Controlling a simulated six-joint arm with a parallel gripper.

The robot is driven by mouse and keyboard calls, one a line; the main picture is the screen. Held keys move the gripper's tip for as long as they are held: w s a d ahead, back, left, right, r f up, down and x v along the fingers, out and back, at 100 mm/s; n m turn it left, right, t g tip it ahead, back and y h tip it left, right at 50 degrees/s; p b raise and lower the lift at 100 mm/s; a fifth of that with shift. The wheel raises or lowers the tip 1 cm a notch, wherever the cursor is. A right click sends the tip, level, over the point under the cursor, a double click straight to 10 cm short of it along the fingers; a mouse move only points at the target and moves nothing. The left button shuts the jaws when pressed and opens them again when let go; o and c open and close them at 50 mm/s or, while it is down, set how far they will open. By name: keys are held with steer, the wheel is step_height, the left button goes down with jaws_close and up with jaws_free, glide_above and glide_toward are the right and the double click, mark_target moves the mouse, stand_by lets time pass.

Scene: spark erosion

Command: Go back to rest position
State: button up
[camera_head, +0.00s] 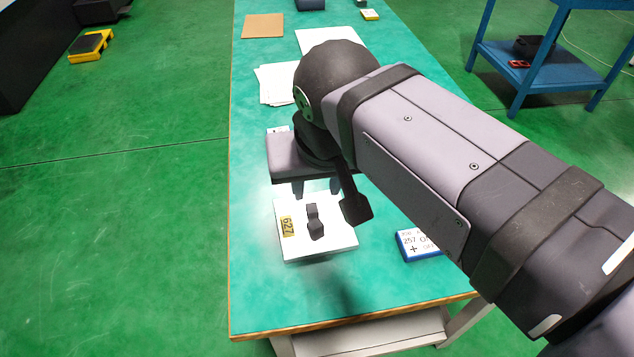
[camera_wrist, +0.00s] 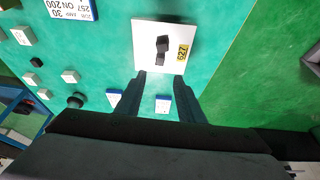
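My gripper (camera_head: 316,188) is above the green table, just behind a white plate (camera_head: 341,238) in the head view. In the wrist view, the two dark fingers of my gripper (camera_wrist: 162,78) stand apart with nothing between them, so it is open and empty. The white plate (camera_wrist: 146,36) lies flat beyond the fingertips there. A small dark part (camera_head: 314,222) rests on the plate beside a yellow label reading 627 (camera_head: 287,226). My arm reaches in from the lower right and hides part of the table.
A blue-edged block marked 257 (camera_head: 412,245) lies right of the plate. White sheets (camera_head: 272,84) and a brown board (camera_head: 263,26) lie farther back on the table (camera_head: 250,200). Several small pale blocks (camera_wrist: 70,76) show in the wrist view. A blue bench (camera_head: 555,75) stands at right.

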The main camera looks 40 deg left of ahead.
steer(key=w+d+m+h+p, duration=0.1)
steer(key=w+d+p, duration=0.25)
steer(key=d, duration=0.35)
steer(key=w+d+m+g+h+p, duration=0.1)
steer(key=w+d+m+p, duration=0.15)
steer(key=d+p, duration=0.35)
steer(key=w+d+m+h+p, duration=0.1)
steer(key=w+d+p, duration=0.3)
steer(key=d, duration=0.4)
steer(key=s+d+m+g+p, duration=0.1)
steer(key=s+d+p, duration=0.3)
steer(key=d, duration=0.4)
steer(key=s+d+f+m+g+p, duration=0.1)
steer(key=s+d+m+p, duration=0.2)
steer(key=d, duration=0.5)
steer(key=shift+s+d+p, duration=0.35)
steer(key=shift+s+p, duration=0.3)
steer(key=shift+p, duration=0.3)
steer(key=shift+f+m, duration=0.1)
steer(key=shift+m, duration=0.15)
stand_by(3.1)
